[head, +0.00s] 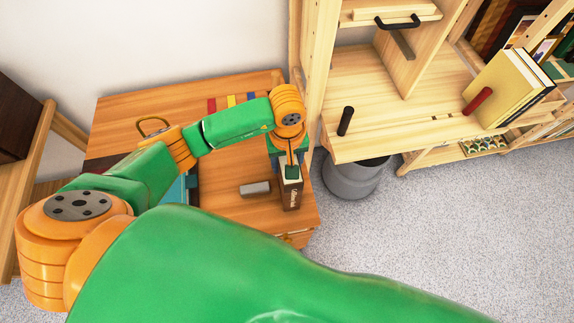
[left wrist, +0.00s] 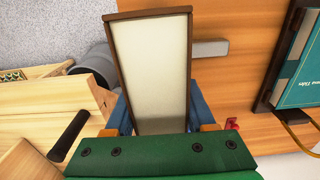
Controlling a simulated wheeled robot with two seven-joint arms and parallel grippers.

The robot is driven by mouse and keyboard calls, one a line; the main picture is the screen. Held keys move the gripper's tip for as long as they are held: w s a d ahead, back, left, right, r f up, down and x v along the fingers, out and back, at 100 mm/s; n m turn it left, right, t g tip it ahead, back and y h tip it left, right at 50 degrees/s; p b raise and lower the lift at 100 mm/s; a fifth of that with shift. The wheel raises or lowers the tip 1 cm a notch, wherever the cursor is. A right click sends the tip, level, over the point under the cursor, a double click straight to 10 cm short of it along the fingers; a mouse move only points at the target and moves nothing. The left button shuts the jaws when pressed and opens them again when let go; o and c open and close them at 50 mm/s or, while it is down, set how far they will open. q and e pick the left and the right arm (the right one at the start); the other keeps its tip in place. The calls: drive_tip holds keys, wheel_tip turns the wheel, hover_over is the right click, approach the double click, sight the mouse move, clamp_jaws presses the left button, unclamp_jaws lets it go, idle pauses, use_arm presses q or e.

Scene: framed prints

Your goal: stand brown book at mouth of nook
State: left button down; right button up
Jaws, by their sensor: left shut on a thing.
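The brown book (head: 291,196) is held upright at the right end of the wooden table, its lettered spine facing my head camera. In the left wrist view its cream page side (left wrist: 151,72) and brown cover edges fill the middle. My left gripper (head: 289,164) is shut on it from above, with blue fingers (left wrist: 160,118) on either side. Whether the book touches the tabletop is unclear. An open wooden shelf compartment (head: 375,80), likely the nook, is right of the book; a dark peg (head: 346,121) stands at its front. My right gripper is not in view.
A grey block (head: 255,188) lies on the table (head: 225,205) beside the book. A grey bin (head: 352,180) stands on the floor below the shelf. A teal book (left wrist: 300,75) lies on the table.

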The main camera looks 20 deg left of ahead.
use_arm(q)
drive_tip(key=shift+r, duration=0.1)
drive_tip(key=shift+c, duration=1.2)
unclamp_jaws()
